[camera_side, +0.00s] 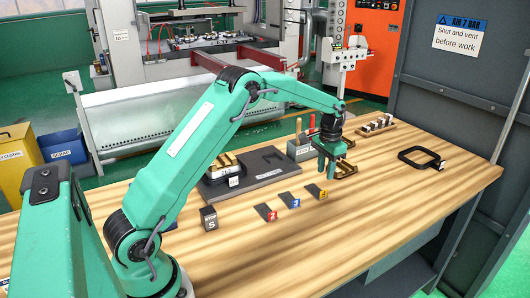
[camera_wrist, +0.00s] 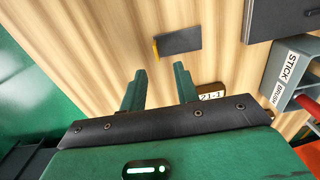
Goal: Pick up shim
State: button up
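Three dark flat rectangular shims lie in a row on the wooden bench in the side view: one with a red tag (camera_side: 263,210), one with a blue tag (camera_side: 288,199) and one with a yellow tag (camera_side: 314,189). In the wrist view a dark shim with a yellow edge (camera_wrist: 179,43) lies flat ahead of the fingertips. My gripper (camera_side: 326,174) points down above the bench, just behind the yellow-tagged shim in the side view. In the wrist view my gripper (camera_wrist: 161,70) has its two green fingers apart with nothing between them.
A brass-coloured block (camera_side: 346,170) stands close behind my gripper; a labelled block (camera_wrist: 211,91) shows beside the right finger. A dark plate (camera_side: 262,168), a grey tool holder (camera_side: 300,150) and a small dark block (camera_side: 209,217) stand nearby. The front bench is clear.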

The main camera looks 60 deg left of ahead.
aim_at(316, 188)
jog(key=shift+s+d+f, duration=0.1)
jog(key=shift+d+f, duration=0.05)
jog(key=shift+f, duration=1.8)
jog(key=shift+s+d+f, duration=0.1)
jog(key=shift+f, duration=1.85)
jog(key=shift+w, duration=0.1)
grip_shut()
